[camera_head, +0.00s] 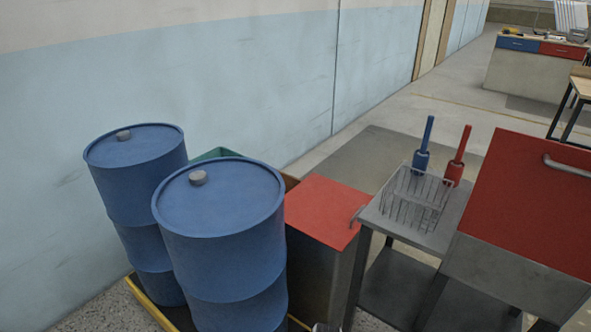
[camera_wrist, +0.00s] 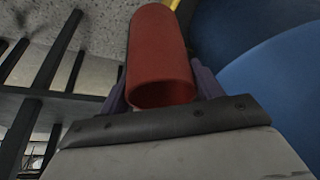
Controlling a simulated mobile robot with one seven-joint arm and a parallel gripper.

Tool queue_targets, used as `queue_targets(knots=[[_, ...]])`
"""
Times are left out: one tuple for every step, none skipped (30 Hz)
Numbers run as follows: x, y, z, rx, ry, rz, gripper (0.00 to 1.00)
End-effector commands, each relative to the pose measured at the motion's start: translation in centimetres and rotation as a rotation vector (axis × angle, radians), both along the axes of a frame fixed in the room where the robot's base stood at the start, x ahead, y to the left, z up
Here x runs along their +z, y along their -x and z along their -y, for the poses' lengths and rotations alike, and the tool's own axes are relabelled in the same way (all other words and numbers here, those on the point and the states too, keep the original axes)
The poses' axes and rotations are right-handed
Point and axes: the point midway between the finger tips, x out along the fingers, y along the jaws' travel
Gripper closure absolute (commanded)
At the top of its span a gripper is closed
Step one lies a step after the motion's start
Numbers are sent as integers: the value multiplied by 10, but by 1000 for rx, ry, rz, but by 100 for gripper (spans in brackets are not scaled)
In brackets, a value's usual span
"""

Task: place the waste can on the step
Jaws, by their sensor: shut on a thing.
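A red cylinder, which looks like the waste can (camera_wrist: 160,45), fills the upper middle of the wrist view. Its round open end faces the camera and its inside looks dark. My gripper (camera_wrist: 160,80) has one purple finger on each side of the can and is shut on it. The can is not clearly visible in the head view, where only a small pale and dark bit shows at the bottom edge. I cannot make out a step for certain in either view.
Two blue drums (camera_head: 218,235) stand on a yellow-edged base (camera_head: 150,305) by the wall. A red-topped cabinet (camera_head: 320,210) and a grey table (camera_head: 385,218) with a wire basket (camera_head: 415,200) stand to their right. Dark bars (camera_wrist: 45,75) and a blue drum (camera_wrist: 275,90) flank my gripper.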

Motion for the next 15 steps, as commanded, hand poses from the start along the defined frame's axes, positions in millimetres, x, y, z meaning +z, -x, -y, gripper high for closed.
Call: queue_targets(knots=[[0,0,0,0,0,1,74],[0,0,0,0,0,1,74],[3,-3,-3,3,0,3,74],[8,-8,-8,7,1,4,74],[11,-11,-12,7,1,5,74],[15,-15,-17,7,1,4,74],[19,-18,-22,8,0,3,74],[22,-21,-26,9,0,3,74],[27,-25,-32,8,0,3,74],[30,-28,-37,9,0,2,74],[34,-30,-41,8,0,2,74],[39,-34,-47,8,1,3,74],[42,-37,-52,9,0,3,74],[45,-38,-56,7,0,2,74],[49,-41,-60,5,0,3,74]])
